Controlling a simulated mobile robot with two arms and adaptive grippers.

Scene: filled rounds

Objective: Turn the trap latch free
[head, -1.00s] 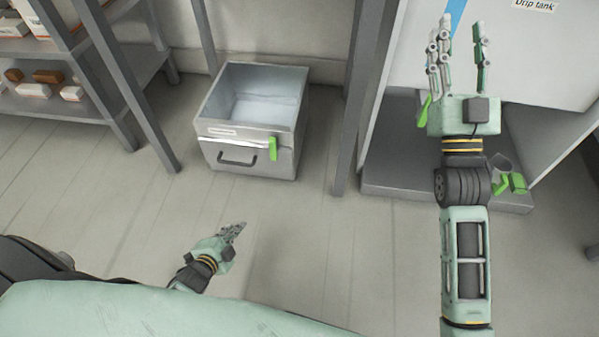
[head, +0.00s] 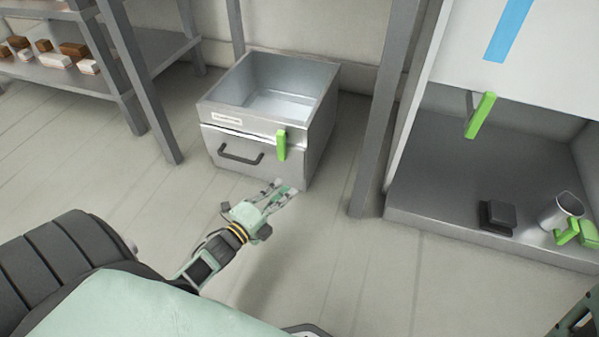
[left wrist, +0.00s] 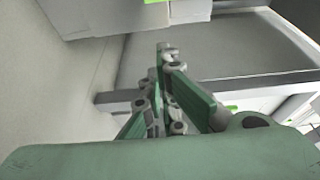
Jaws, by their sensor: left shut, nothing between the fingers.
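A grey metal box (head: 225,165), open at the top, stands on the floor at centre. A green latch (head: 282,145) hangs upright on its front face, near the right corner; the box's small label is too small to read. My left gripper (head: 281,190) is shut and empty, just in front of the box's lower right front, below the latch and apart from it. Its fingers (left wrist: 165,95) fill the middle of the left wrist view. My right gripper is out of view.
A dark handle (head: 240,155) is on the box front. Grey posts (head: 385,120) stand at its right. The cabinet at right has a green lever (head: 480,115), and a metal cup (head: 560,210) is on its base (head: 440,190). Floor in front is clear.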

